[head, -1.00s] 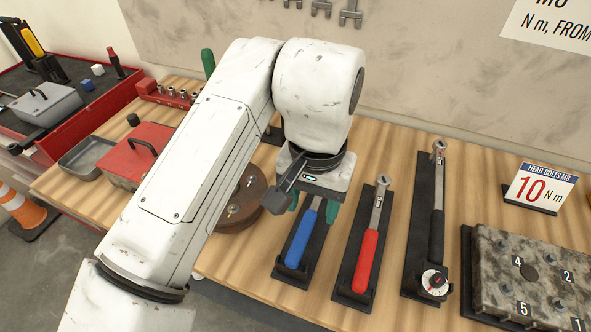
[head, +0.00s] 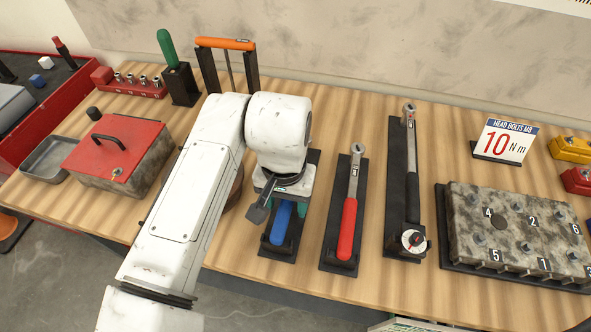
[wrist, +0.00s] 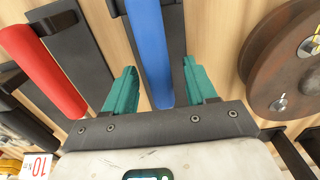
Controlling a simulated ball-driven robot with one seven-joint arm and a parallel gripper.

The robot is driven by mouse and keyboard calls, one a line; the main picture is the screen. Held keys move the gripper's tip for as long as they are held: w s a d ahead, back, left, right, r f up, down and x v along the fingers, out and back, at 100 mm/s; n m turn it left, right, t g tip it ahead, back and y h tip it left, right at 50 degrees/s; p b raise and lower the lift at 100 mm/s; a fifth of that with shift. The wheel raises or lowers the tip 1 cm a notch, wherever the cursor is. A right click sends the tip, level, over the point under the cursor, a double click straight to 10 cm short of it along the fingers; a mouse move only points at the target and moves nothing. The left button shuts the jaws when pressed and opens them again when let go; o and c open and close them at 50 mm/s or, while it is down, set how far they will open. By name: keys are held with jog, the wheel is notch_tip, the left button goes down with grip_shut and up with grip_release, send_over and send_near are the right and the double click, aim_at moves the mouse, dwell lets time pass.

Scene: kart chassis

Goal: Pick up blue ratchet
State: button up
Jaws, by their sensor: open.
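The blue ratchet (head: 282,222) lies in a black holder (head: 278,250) on the wooden bench, left of the red-handled ratchet. My arm hides most of it in the head view; only the blue handle's lower part shows. In the wrist view the blue handle (wrist: 149,50) runs between the two green fingers of my gripper (wrist: 160,88). The fingers stand apart on either side of the handle, with a gap on each side. My gripper is open and holds nothing.
A red-handled ratchet (head: 347,228) and a torque wrench (head: 412,185) lie in black holders to the right. A grey engine block (head: 515,235) is farther right. A brown round part (wrist: 290,62) is close beside my gripper. A red box (head: 118,155) stands left.

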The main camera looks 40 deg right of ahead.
jog(key=shift+f, duration=0.2)
grip_shut()
dwell(0.4)
